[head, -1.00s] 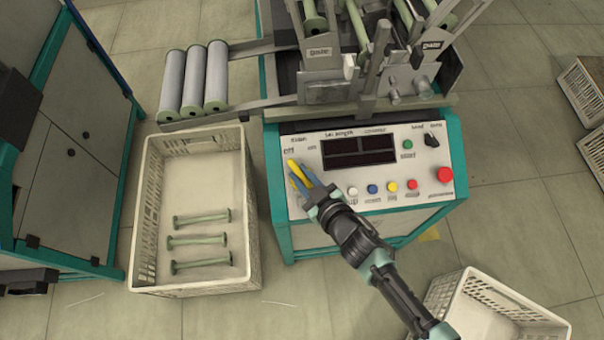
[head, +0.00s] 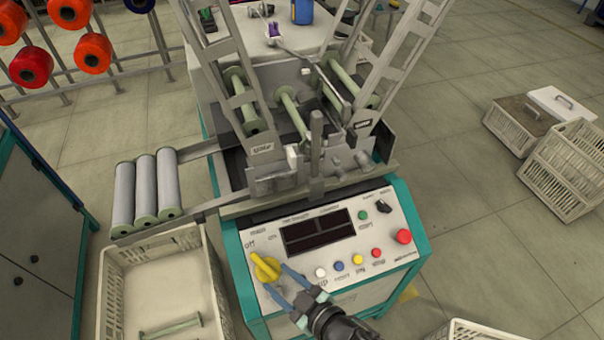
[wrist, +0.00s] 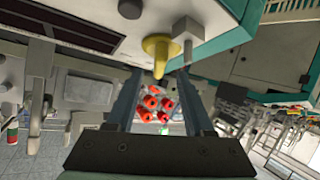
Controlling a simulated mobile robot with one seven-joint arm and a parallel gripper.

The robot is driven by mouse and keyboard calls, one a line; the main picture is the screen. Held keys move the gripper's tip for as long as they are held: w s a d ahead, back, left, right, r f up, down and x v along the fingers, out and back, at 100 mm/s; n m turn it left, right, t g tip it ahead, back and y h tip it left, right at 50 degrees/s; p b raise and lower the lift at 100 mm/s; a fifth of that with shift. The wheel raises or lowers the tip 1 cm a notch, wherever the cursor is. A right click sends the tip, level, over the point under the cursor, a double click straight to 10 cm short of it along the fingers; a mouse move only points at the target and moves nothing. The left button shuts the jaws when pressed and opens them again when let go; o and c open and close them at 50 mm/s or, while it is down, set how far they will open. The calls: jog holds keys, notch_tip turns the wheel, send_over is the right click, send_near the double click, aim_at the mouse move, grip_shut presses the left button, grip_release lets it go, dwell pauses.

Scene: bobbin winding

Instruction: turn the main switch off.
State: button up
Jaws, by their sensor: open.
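The main switch is a yellow rotary handle (head: 265,267) at the left of the machine's front panel, below the "off" and "on" labels. Its long grip slants from upper left to lower right, with the upper end toward "off". My gripper (head: 277,278) is open at the handle's lower right, its two blue fingers spread and nothing held. In the wrist view, the yellow handle (wrist: 160,50) stands just ahead of and between the fingertips of my gripper (wrist: 158,73). It looks free of both fingers, though light contact is hard to rule out.
Right of the switch are a dark display (head: 318,230), several coloured buttons, a black selector (head: 384,206) and a red button (head: 403,236). A white crate (head: 108,300) stands at left. Winding arms rise behind the panel.

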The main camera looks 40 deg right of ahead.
jog(key=v, duration=0.7)
jog(key=shift+s+p, duration=0.25)
jog(key=shift+p, duration=0.15)
jog(key=shift+r, duration=0.1)
jog(key=w+a+r+m+t+p, duration=0.35)
jog(key=w+a+r, duration=0.85)
jog(key=r, duration=0.4)
jog(key=w+a+r+t+p, duration=0.1)
jog(key=w+a+r, duration=0.15)
jog(key=r, duration=0.65)
jog(key=w+a+r+t+p, duration=0.2)
jog(key=a+r, duration=0.1)
jog(key=r, duration=0.6)
notch_tip(320, 180, up, 25)
jog(key=m+t+h+p, duration=0.1)
jog(key=m+t+p, duration=0.1)
jog(key=t+p, duration=0.15)
jog(key=s+r+t, duration=0.1)
jog(key=s+r, duration=0.2)
jog(key=r, duration=0.3)
jog(key=s+d+r+n+t+p, duration=0.1)
jog(key=s+r, duration=0.2)
jog(key=r, duration=0.4)
jog(key=s+d+r+t+p, duration=0.1)
jog(key=s+r+t, duration=0.1)
jog(key=s+r, duration=0.2)
notch_tip(320, 180, up, 3)
jog(key=shift+r+h, duration=0.1)
jog(key=shift+h, duration=0.2)
